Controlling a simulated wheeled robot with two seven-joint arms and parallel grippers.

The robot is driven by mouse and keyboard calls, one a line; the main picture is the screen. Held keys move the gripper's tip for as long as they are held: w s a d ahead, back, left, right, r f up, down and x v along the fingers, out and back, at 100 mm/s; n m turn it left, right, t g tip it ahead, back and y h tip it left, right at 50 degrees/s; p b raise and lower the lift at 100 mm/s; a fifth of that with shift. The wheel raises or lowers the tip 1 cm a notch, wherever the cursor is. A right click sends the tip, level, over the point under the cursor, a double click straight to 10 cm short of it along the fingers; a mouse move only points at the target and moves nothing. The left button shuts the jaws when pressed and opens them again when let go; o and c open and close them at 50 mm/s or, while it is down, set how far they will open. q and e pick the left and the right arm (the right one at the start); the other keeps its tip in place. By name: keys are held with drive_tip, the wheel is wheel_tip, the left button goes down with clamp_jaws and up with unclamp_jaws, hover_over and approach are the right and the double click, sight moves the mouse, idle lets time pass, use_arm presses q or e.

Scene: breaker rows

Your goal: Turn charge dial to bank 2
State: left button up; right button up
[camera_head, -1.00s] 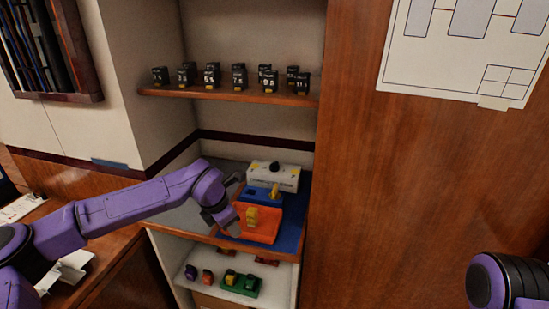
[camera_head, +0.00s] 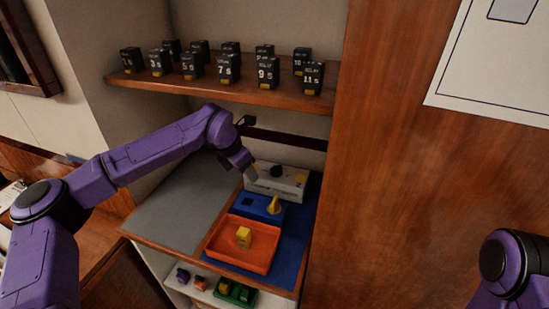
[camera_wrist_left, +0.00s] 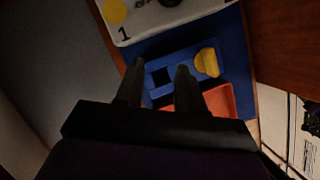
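The charge dial (camera_head: 277,170) is a black knob on top of a white box (camera_head: 292,186) at the back of the shelf counter. In the left wrist view, the white panel (camera_wrist_left: 143,22) shows a yellow disc and a "1", with only the edge of the dial at the top. My left gripper (camera_head: 253,174) is just left of the white box, apart from the dial. In the wrist view its two dark fingers (camera_wrist_left: 158,84) stand apart with nothing between them. My right arm shows at the lower right; its gripper is out of view.
A blue box (camera_head: 252,205) with a yellow part (camera_head: 274,205) stands in front of the white box. An orange tray (camera_head: 225,252) holds a yellow block (camera_head: 243,237). Above, a wooden shelf (camera_head: 190,86) carries several black numbered blocks. The grey mat (camera_head: 180,215) at left is clear.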

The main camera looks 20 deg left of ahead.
sight(274, 167)
use_arm(q)
drive_tip(key=w+d+p, duration=0.1)
drive_tip(key=w, duration=0.1)
drive_tip(key=w+d+p, duration=0.1)
drive_tip(key=w, duration=0.1)
drive_tip(key=w+d+p, duration=0.1)
drive_tip(key=w+d, duration=0.1)
drive_tip(key=shift+w+d+r, duration=0.1)
drive_tip(key=shift+r, duration=0.05)
drive_tip(key=shift+w+d+f+p, duration=0.2)
drive_tip(key=shift+w+d+f, duration=0.1)
drive_tip(key=shift+w+f, duration=0.25)
drive_tip(key=shift+w+d+f+p, duration=0.2)
drive_tip(key=shift+w+d+f, duration=0.05)
drive_tip(key=shift+w+f, duration=0.25)
drive_tip(key=shift+f, duration=0.6)
drive_tip(key=shift+w, duration=0.1)
clamp_jaws()
